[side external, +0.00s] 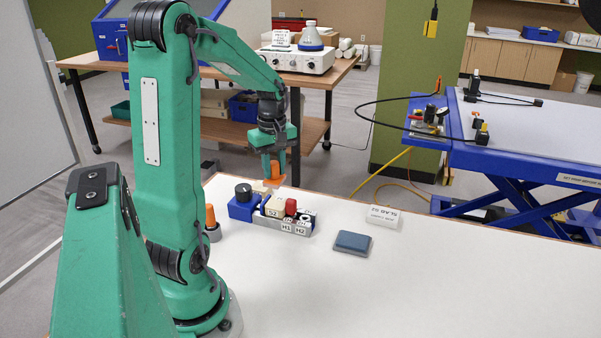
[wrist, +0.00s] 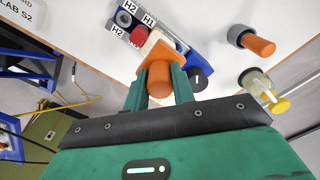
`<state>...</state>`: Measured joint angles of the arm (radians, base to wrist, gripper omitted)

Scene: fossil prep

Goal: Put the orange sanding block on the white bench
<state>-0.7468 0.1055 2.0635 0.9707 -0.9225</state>
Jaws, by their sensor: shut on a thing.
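The orange sanding block (side external: 274,180) is between the fingers of my gripper (side external: 279,165), which is shut on it. In the side view the block appears to hang above the back of the blue and grey rack, apart from the bench. The white bench (side external: 420,285) stretches below and to the right. The block's gripped sides are partly hidden by the fingers.
The rack (side external: 241,209) holds several labelled blocks, a black knob and a red piece. An orange-handled tool (side external: 211,216) stands left of it. A grey-blue pad (side external: 352,242) and a white label (side external: 382,217) lie to the right. The front right of the bench is clear.

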